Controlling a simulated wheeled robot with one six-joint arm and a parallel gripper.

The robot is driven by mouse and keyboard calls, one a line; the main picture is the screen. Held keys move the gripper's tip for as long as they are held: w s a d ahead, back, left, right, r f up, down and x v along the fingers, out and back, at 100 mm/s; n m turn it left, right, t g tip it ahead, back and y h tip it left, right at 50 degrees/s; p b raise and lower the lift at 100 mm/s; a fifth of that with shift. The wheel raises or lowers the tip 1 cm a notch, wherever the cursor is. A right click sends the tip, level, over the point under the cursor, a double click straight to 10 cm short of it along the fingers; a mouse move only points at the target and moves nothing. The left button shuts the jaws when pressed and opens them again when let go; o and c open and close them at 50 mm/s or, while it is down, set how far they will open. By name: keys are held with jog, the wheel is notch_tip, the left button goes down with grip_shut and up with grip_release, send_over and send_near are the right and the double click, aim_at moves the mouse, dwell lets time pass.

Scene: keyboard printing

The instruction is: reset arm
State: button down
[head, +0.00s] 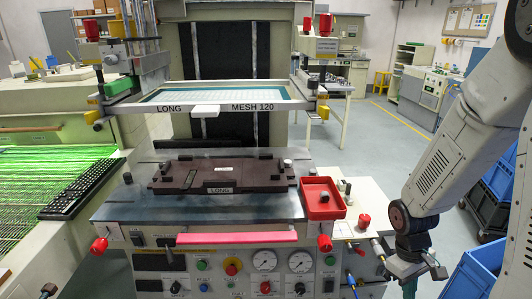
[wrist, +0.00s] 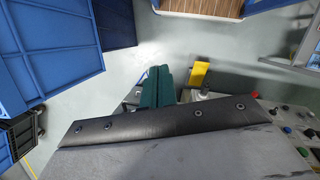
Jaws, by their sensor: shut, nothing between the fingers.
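My arm comes in from the right in the head view and hangs down at the right of the printing machine. My gripper (head: 405,268) is at the lower end, with teal fingers partly cut off by the bottom edge. In the wrist view the teal fingers of my gripper (wrist: 156,86) are together, shut and empty. The machine's dark fixture plate (head: 222,172) labelled LONG lies on its bed, away to the left. The screen frame (head: 205,107) labelled MESH 120 is raised above it.
A red tray (head: 321,199) with a small dark part sits at the machine's right corner. Blue crates (head: 475,270) stand at the lower right, close to my gripper. A black keyboard (head: 82,190) lies on the green-lined surface at left. Open floor (head: 385,140) lies behind.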

jog(key=s+a+r+m+t, duration=0.1)
jog(key=s+a+r, duration=0.2)
jog(key=r, duration=0.5)
jog(key=s+a+r+m+t+y, duration=0.1)
jog(key=s+a+r, duration=0.3)
jog(key=r, duration=0.5)
jog(key=s+a+r+m+t, duration=0.1)
jog(key=s+a+r, duration=0.3)
jog(key=r, duration=0.5)
jog(key=shift+s+r+m+t, duration=0.2)
jog(key=shift+m+t, duration=0.1)
jog(key=shift+t, duration=0.4)
